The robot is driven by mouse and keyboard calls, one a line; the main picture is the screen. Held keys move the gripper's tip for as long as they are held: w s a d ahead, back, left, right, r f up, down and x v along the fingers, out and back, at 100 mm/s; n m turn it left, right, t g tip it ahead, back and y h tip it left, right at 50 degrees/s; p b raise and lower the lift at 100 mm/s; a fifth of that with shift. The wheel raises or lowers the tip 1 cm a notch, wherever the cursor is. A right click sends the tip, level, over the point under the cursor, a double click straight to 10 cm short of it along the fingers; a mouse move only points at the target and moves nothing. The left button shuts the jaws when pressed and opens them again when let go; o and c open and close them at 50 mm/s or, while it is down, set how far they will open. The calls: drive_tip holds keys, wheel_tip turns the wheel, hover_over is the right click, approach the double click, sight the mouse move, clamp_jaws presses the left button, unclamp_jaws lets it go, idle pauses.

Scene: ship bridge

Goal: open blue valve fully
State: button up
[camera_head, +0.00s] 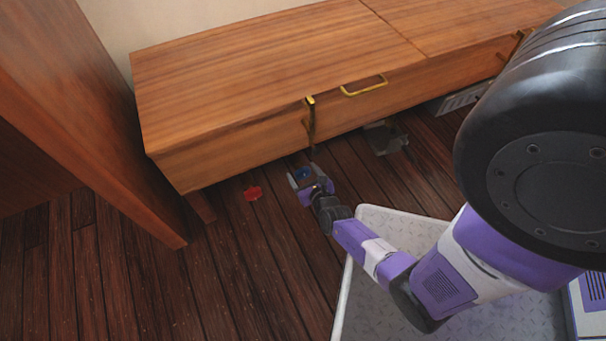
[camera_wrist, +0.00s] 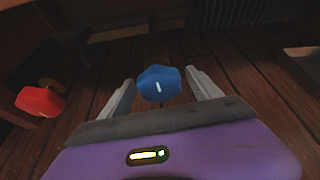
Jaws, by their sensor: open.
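The blue valve (camera_wrist: 160,84) is a rounded, lobed knob with a short white mark on its face. In the wrist view it sits between the two fingertips of my gripper (camera_wrist: 161,92), with a narrow gap visible on each side. My gripper is open, with one finger on either side of the valve. In the head view my gripper (camera_head: 306,178) is low, by the front of the wooden cabinet, and a bit of the blue valve (camera_head: 302,173) shows at it.
A red valve (camera_head: 252,193) is to the left, near the cabinet's underside; it also shows in the wrist view (camera_wrist: 40,101). The long wooden cabinet (camera_head: 250,75) overhangs this area. A wooden panel (camera_head: 85,110) stands at left. The dark plank floor (camera_head: 240,270) in front is clear.

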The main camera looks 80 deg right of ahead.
drive_tip(key=c, duration=1.3)
drive_tip(key=shift+r, duration=0.1)
drive_tip(key=shift+n+g+h+p, duration=0.4)
drive_tip(key=shift+n+p, duration=0.5)
drive_tip(key=shift+p, duration=0.25)
drive_tip(key=shift+n+g+h, duration=0.5)
drive_tip(key=shift+n+h, duration=0.1)
drive_tip(key=shift+n, duration=0.6)
drive_tip(key=n+g+h+b, duration=0.1)
drive_tip(key=n+h+b, duration=0.1)
drive_tip(key=n, duration=0.2)
drive_tip(key=shift+f, duration=0.2)
drive_tip(key=shift+r+n+h, duration=0.1)
drive_tip(key=shift+n+h, duration=0.5)
drive_tip(key=shift+n, duration=0.5)
drive_tip(key=shift+r+n+h, duration=0.1)
drive_tip(key=shift+n+h, duration=0.3)
drive_tip(key=shift+n, duration=0.4)
